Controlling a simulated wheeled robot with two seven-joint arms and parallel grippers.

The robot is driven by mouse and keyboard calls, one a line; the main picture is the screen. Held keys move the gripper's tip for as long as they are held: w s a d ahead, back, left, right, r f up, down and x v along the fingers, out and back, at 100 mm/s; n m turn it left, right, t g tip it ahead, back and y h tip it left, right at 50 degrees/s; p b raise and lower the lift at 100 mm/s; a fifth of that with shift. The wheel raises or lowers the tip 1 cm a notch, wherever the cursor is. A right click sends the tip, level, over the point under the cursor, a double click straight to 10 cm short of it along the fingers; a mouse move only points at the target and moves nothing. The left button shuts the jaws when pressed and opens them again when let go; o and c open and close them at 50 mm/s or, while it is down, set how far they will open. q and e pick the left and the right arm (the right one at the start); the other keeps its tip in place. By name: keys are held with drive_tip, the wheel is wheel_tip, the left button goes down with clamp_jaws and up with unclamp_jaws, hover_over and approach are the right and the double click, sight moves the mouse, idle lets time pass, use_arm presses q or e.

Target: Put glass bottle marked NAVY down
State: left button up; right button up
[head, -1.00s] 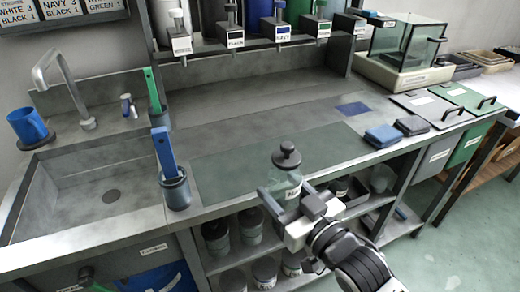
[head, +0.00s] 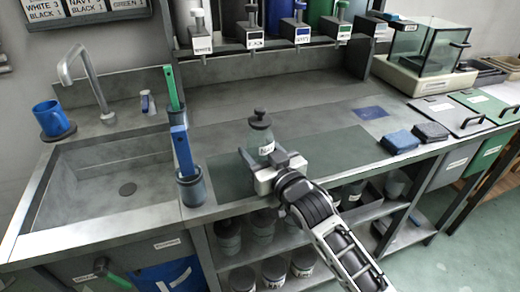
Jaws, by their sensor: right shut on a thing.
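The glass bottle (head: 262,137), with a dark stopper and a white label, stands upright over the dark green mat (head: 340,146) on the counter. The lettering on its label is too small to read. My right gripper (head: 262,162) is shut on the bottle from the front side. I cannot tell whether the bottle's base touches the mat, because the gripper hides its lower part. My left gripper is not in view.
A holder with a blue-handled tool (head: 182,150) stands left of the mat, beside the sink (head: 100,185). Folded blue (head: 399,141) and dark cloths (head: 430,132) lie to the right. Dispensers hang at the back. The mat right of the bottle is clear.

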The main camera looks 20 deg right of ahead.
drive_tip(key=shift+f, duration=0.15)
drive_tip(key=o, duration=1.2)
drive_tip(key=shift+r, duration=0.2)
drive_tip(key=v, duration=1.1)
drive_tip(key=s+a+f+g, duration=0.2)
drive_tip(key=s+f+g, duration=0.1)
drive_tip(key=s+f, duration=0.4)
drive_tip(key=s+a+f+g, duration=0.2)
drive_tip(key=s+f+g, duration=0.2)
drive_tip(key=f, duration=0.6)
drive_tip(key=s, duration=0.2)
drive_tip(key=shift+s+f+h, duration=0.3)
drive_tip(key=shift+s+f, duration=0.05)
drive_tip(key=shift+s, duration=0.05)
